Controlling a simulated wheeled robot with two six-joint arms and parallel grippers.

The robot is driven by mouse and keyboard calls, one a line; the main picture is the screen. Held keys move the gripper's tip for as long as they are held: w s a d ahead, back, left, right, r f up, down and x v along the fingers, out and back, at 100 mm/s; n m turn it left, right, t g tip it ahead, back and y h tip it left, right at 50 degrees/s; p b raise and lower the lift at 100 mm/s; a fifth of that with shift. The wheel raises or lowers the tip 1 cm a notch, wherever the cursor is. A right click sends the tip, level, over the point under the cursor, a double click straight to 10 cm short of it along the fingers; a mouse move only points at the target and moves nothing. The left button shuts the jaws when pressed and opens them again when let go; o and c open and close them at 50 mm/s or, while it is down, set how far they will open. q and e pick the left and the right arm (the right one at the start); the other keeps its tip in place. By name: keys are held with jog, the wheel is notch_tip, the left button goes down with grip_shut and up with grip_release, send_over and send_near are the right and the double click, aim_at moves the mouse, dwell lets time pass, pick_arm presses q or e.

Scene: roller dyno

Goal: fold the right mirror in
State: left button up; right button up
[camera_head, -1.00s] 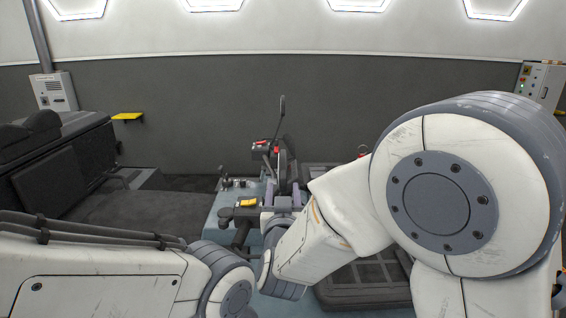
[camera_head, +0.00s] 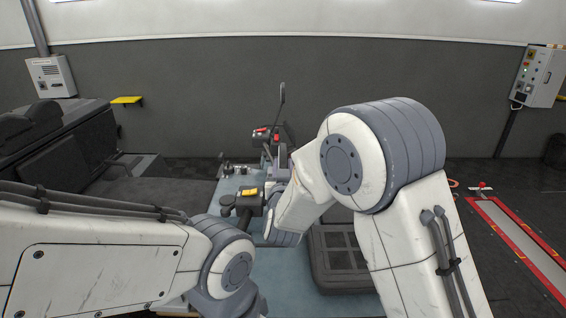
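A slim dark mirror-like piece (camera_head: 282,93) stands edge-on atop a thin stalk above the vehicle's controls. I cannot tell whether it is the right mirror. A black control block with a yellow top (camera_head: 249,192) is in the middle, with red switches (camera_head: 262,131) farther back. My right arm reaches in from the right; its hand (camera_head: 277,193) is beside the black block, mostly hidden behind my forearm. Its fingers cannot be made out. My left arm crosses the lower left; its wrist bends down at the bottom, and its gripper is out of view.
A black seat-like unit (camera_head: 55,150) stands at the left. A dark ribbed pad (camera_head: 343,268) lies on the blue-grey platform (camera_head: 310,295), partly behind my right arm. A red-edged floor strip (camera_head: 520,240) runs at the right. A control cabinet (camera_head: 538,77) hangs on the wall.

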grip_shut()
dwell(1.2)
